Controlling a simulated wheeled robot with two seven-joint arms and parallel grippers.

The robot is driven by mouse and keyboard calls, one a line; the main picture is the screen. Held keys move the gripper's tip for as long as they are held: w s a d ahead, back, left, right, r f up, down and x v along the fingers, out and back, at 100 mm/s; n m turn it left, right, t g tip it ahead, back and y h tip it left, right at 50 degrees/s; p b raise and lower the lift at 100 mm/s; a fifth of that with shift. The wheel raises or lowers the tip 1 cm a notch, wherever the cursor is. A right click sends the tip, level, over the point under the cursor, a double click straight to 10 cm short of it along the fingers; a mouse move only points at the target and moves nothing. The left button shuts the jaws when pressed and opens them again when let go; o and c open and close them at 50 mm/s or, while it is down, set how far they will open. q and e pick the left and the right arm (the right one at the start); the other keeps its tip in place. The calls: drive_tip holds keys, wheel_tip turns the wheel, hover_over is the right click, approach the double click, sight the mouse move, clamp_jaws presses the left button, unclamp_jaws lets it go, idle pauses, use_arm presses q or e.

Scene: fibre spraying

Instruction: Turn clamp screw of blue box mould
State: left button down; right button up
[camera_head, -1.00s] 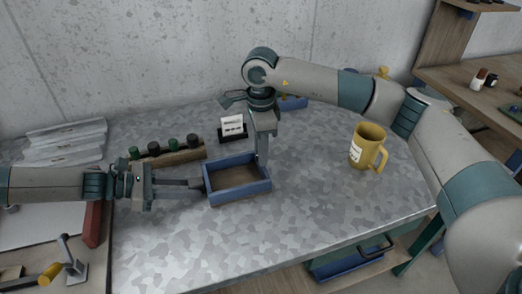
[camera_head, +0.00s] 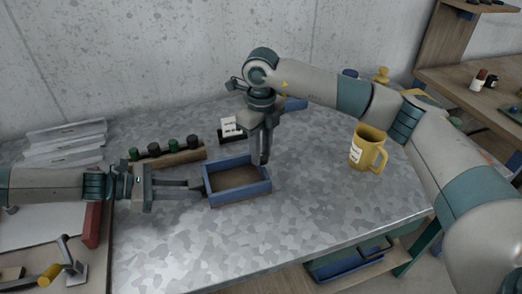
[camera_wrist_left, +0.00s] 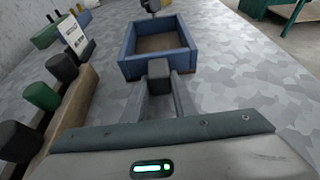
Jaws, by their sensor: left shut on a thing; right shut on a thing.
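The blue box mould (camera_head: 240,197) stands on the table with a brown inside. It also shows in the left wrist view (camera_wrist_left: 190,62). My left gripper (camera_head: 200,187) reaches in from the left at the mould's left wall. In the left wrist view its fingers (camera_wrist_left: 160,88) are shut around a dark knob, the clamp screw (camera_wrist_left: 159,70), just outside that wall. My right gripper (camera_head: 264,158) points down at the mould's back right corner. It is shut on the mould's wall there, though the exact contact is small and partly hidden.
A wooden rack (camera_head: 170,157) with dark and green knobs stands behind the left gripper. A white label card (camera_head: 230,127) stands behind the mould. A yellow mug (camera_head: 367,148) stands to the right. The table front (camera_head: 220,245) is clear.

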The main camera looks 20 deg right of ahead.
sight(262, 155)
drive_tip(key=shift+d+m, duration=0.1)
drive_tip(key=shift+m, duration=1.5)
drive_tip(key=o, duration=1)
drive_tip(key=shift+o, duration=0.2)
drive_tip(key=shift+r, duration=0.1)
wheel_tip(262, 155, up, 12)
